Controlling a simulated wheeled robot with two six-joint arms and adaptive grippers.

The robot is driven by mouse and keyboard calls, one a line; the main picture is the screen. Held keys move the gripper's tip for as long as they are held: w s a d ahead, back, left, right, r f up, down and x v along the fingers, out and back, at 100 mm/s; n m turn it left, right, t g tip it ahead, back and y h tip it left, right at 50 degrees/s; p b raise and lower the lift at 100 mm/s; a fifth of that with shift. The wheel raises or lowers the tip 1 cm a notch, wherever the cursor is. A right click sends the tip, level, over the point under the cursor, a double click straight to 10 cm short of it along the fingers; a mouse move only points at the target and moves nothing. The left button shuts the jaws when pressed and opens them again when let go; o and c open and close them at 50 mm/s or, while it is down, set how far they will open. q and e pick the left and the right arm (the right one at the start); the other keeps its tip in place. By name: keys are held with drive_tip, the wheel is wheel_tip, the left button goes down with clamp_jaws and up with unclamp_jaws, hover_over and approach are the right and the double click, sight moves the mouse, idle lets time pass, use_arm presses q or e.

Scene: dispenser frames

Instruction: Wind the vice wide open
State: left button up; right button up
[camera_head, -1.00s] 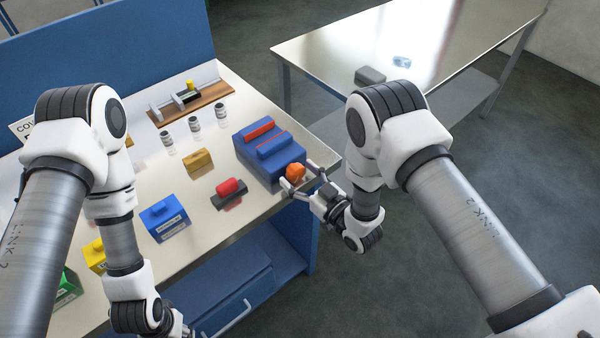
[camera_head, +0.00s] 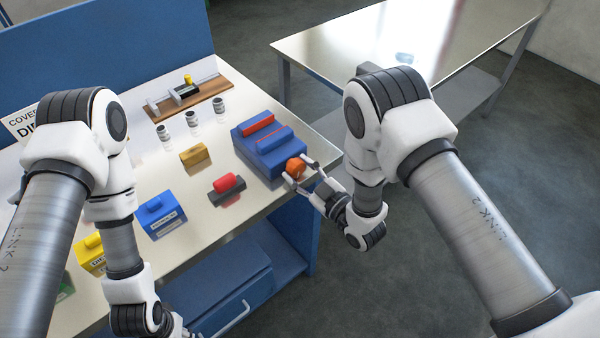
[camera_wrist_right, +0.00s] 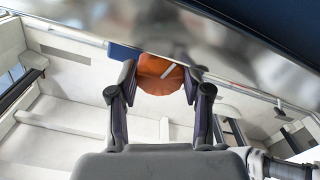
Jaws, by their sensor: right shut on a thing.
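The blue vice (camera_head: 253,158) with red-lined jaws sits at the right corner of the bench; a narrow gap shows between its jaws. Its orange knob (camera_head: 296,168) is on the near right side, facing my right arm. My right gripper (camera_head: 298,170) is shut on the orange knob, with one finger on each side. In the right wrist view the orange knob (camera_wrist_right: 158,82), with a pale mark on its face, lies between the fingertips. My left gripper (camera_head: 176,329) is low at the bottom edge, away from the vice, partly cut off; its fingers are unclear.
A red-topped block (camera_head: 228,188), a tan block (camera_head: 193,155) and a blue labelled box (camera_head: 160,216) stand left of the vice. Several small jars (camera_head: 191,119) and a wooden board (camera_head: 188,99) lie behind. A metal table (camera_head: 400,50) stands at the back right.

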drive_tip(key=o, duration=1.2)
drive_tip(key=shift+c, duration=0.2)
wheel_tip(320, 180, up, 10)
